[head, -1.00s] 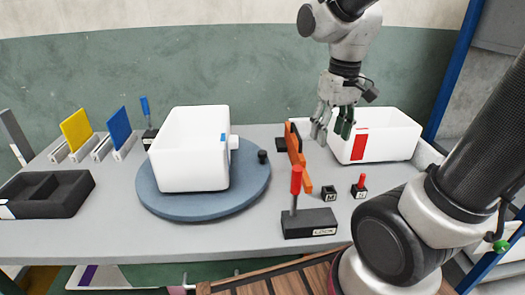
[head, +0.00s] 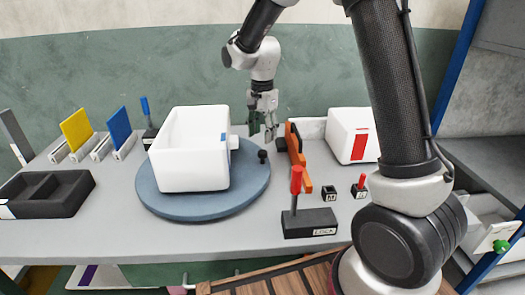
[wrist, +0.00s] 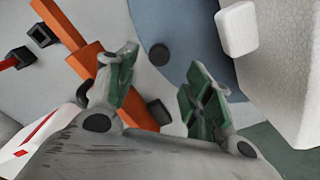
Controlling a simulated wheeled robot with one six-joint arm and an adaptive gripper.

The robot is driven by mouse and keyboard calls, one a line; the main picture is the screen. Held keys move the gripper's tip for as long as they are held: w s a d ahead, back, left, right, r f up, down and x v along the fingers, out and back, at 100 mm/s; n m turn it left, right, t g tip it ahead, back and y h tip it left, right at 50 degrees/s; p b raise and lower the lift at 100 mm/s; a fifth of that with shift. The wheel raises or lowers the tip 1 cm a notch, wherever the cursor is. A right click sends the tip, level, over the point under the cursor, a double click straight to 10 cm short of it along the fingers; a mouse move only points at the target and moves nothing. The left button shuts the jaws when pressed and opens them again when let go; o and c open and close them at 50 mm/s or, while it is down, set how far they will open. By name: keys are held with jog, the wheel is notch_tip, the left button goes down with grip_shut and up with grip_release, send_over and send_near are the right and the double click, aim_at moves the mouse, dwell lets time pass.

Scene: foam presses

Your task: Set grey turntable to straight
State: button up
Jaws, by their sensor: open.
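The turntable (head: 156,197) is a blue-grey disc on the table, also in the wrist view (wrist: 185,42). A white foam box (head: 190,165) stands on it, turned slightly; it also shows in the wrist view (wrist: 285,70). A dark round knob (head: 262,156) stands at the disc's right rim and shows in the wrist view (wrist: 159,54). My gripper (head: 262,133) hangs pointing down, just behind the knob in the head view. Its green-padded fingers are spread and empty in the wrist view (wrist: 163,80), with the knob seen between and beyond them. Contact with the disc is not visible.
An orange bar (head: 296,153) stands close right of my gripper. Another white box (head: 350,135) stands at right. A black tray (head: 45,193) lies at far left.

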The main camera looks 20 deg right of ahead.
aim_at(262, 152)
notch_tip(262, 152, down, 7)
jog(key=shift+f, duration=0.15)
grip_shut()
dwell(0.4)
